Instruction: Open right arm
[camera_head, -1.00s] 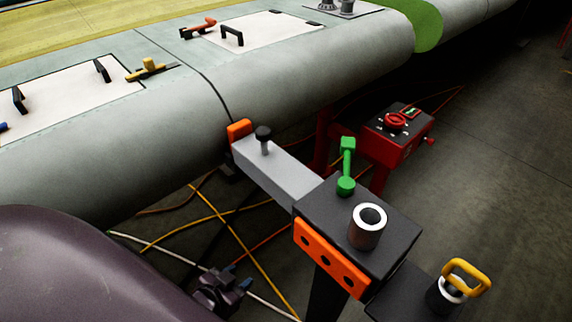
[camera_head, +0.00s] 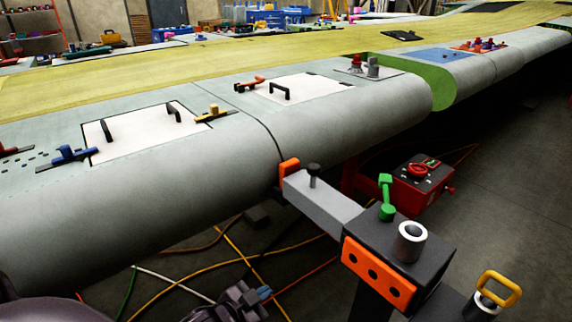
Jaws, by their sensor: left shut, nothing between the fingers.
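A grey jig arm (camera_head: 322,203) reaches from a dark block (camera_head: 398,247) to the wing's rounded edge. Its orange tip (camera_head: 289,167) is at the wing surface; I cannot tell whether it touches. A black knob (camera_head: 314,172) stands on the arm. A green lever (camera_head: 386,198) stands upright on the block, beside a metal sleeve (camera_head: 410,242). A yellow-handled pin (camera_head: 498,290) stands on a lower dark plate at the bottom right. My left gripper (camera_head: 264,294) is shut and empty, low at the bottom, left of the block and apart from it. My right gripper is out of view.
The wing (camera_head: 190,175) fills the left and middle, with white panels, black handles and coloured clamps on top. A red box (camera_head: 415,187) stands behind the block. Cables (camera_head: 170,280) lie on the floor below the wing. Bare floor (camera_head: 510,190) is at the right.

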